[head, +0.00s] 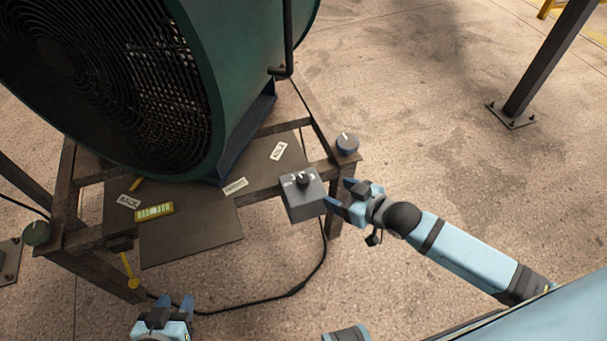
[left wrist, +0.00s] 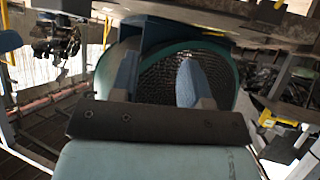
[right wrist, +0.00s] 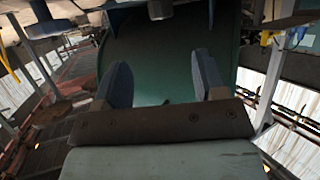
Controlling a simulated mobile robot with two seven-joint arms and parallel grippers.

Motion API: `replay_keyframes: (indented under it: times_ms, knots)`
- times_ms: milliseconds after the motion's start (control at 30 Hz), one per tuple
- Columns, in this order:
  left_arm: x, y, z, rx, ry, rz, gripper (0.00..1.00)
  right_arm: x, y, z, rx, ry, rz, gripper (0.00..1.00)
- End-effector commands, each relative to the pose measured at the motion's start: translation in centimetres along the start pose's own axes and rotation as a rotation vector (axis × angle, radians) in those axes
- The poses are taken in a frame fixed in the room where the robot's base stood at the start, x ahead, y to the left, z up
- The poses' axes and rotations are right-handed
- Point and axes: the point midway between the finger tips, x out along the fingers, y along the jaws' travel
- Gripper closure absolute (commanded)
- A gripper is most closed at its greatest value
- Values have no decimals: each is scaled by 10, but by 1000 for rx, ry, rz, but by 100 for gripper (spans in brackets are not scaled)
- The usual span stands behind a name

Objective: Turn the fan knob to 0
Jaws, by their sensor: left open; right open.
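The fan knob (head: 303,178) is a small black dial with a light pointer mark on top of a grey control box (head: 306,202). The box sits at the front right of the fan's metal frame. The numbers around the knob are too small to read. My right gripper (head: 338,193) is open just right of the box, its fingers pointing left toward it and apart from the knob. Its open fingers also show in the right wrist view (right wrist: 162,78). My left gripper (head: 176,300) is open and empty, low in front of the frame; it also shows in the left wrist view (left wrist: 158,78).
A large green fan (head: 235,75) stands on the rusty frame (head: 262,194). A blue-grey round knob (head: 347,143) sits on the right corner and a green one (head: 36,233) on the left corner. A black cable (head: 290,292) runs along the floor.

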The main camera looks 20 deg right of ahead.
Motion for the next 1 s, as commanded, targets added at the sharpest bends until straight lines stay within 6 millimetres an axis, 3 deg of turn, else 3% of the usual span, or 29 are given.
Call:
replay_keyframes:
  times_ms: [600, 800, 1000]
  knots:
    - [5, 4, 2, -12, 32, 15, 57, 114, -1, 0, 1, 2, 0, 35]
    - [4, 4, -3, -14, 46, 18, 57, 131, 0, -1, 1, 1, 1, 35]
    - [3, 4, -4, -14, 47, 18, 57, 133, -1, -1, 0, 1, 0, 35]
